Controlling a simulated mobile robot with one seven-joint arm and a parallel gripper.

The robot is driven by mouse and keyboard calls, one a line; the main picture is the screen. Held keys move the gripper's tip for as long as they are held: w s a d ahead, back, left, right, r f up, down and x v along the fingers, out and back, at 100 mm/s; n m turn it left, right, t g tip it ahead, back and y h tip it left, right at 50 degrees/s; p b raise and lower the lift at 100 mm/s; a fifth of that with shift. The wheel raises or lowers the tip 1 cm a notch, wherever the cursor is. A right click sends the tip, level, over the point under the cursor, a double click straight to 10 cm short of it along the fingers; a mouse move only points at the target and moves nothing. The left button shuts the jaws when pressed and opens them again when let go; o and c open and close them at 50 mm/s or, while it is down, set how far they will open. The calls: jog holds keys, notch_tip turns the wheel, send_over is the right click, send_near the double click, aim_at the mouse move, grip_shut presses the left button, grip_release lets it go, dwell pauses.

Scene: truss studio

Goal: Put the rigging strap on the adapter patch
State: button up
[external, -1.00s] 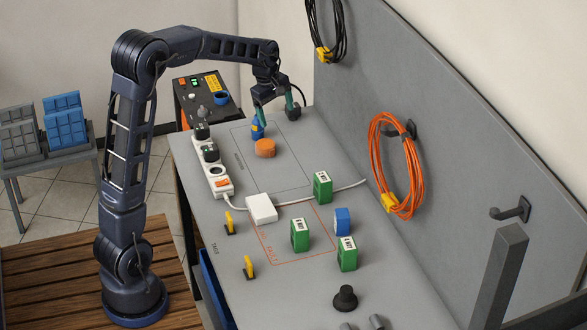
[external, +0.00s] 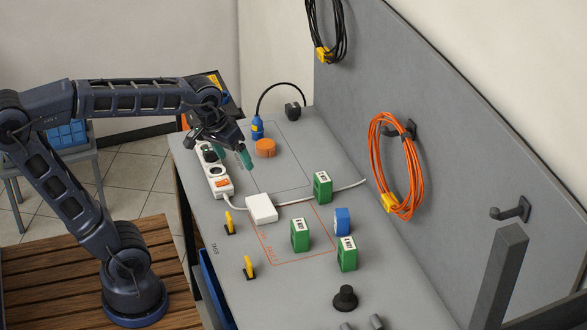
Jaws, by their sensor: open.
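An orange round roll (external: 265,148), which looks like the rolled rigging strap, lies flat on the grey table inside a thin dark outlined rectangle (external: 309,187). An orange outlined rectangle (external: 300,262) with printed lettering is nearer the camera. I cannot tell from the lettering which outline is the adapter patch. My gripper (external: 232,163) is open and empty, with green fingertips, left of the orange roll and above the white power strip. It is apart from the roll and hides part of the strip.
A blue connector (external: 257,128) with a black cable stands behind the roll. Orange cable (external: 383,170) hangs on the wall panel.

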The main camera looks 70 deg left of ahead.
jog(key=s+d+f+m, duration=0.2)
jog(key=s+d+m, duration=0.3)
jog(key=s, duration=0.4)
jog(key=shift+s+f+m+t, duration=0.25)
jog(key=shift+f+m+t, duration=0.15)
jog(key=shift+m, duration=0.1)
jog(key=shift+o, duration=0.3)
jog(key=shift+a, duration=0.1)
jog(key=o, duration=0.3)
jog(key=shift+w+r, duration=0.1)
jog(key=w+d+r+m+g, duration=0.15)
jog(key=w+m, duration=0.25)
jog(key=w, duration=0.5)
jog(key=w+d+r+m+g, duration=0.1)
jog(key=w+r+m, duration=0.3)
jog(key=w, duration=0.5)
jog(key=w+d+f+m+g, duration=0.15)
jog(key=w+f+m, duration=0.3)
jog(key=w, duration=0.55)
jog(key=w+d+f+m+g, duration=0.1)
jog(key=w+d+f+m, duration=0.15)
jog(key=w+m, duration=0.55)
notch_tip(320, 180, down, 10)
jog(key=w+n, duration=0.2)
jog(key=shift+a, duration=0.2)
jog(key=shift+n, duration=0.25)
